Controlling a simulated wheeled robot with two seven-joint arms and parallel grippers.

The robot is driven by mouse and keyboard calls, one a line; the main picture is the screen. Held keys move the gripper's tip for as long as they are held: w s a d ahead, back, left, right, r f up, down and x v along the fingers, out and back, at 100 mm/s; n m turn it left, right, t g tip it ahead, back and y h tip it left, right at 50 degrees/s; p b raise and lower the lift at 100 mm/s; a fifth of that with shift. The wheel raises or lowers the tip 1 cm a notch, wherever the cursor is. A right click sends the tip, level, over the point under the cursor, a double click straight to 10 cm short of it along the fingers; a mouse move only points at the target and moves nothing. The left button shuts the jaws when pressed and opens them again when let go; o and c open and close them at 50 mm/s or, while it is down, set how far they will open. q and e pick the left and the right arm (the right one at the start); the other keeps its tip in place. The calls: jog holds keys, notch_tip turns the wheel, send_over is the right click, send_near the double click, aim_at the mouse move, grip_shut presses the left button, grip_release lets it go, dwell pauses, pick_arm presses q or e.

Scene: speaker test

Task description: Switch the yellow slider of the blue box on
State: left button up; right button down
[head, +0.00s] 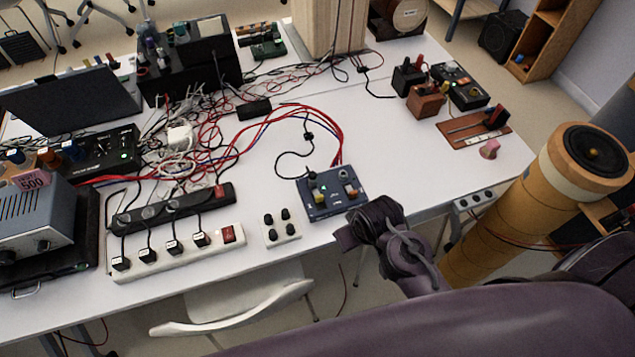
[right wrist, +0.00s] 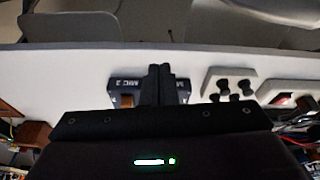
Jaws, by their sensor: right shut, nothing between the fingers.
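The blue box (head: 333,207) lies on the white table near its front edge, with knobs and cables on top. A yellow knob or slider (head: 320,197) sits on its left part and an orange one (head: 351,190) on its right; whether either is on is too small to tell. My right gripper (head: 350,234) is shut and empty, just in front of the box's right part. In the right wrist view, the shut fingers (right wrist: 158,72) cover the middle of the blue box (right wrist: 183,87); contact cannot be told. My left gripper is not in view.
A small white block with black knobs (head: 281,229) and a white power strip (head: 190,250) lie left of the box. Red cables (head: 335,140) run behind it. A cardboard tube (head: 500,220) stands at the right.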

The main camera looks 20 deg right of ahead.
jog(key=w+r, duration=0.3)
jog(key=r, duration=0.3)
jog(key=m+p, duration=0.1)
send_over(319, 199)
jog(key=s, duration=0.1)
jog(key=shift+s+d+f+t, duration=0.1)
jog(key=shift+s+f+t, duration=0.1)
jog(key=shift+t, duration=0.1)
jog(key=p+x, duration=0.1)
jog(key=x, duration=0.9)
jog(key=shift+r+p, duration=0.1)
jog(key=shift+p, duration=0.2)
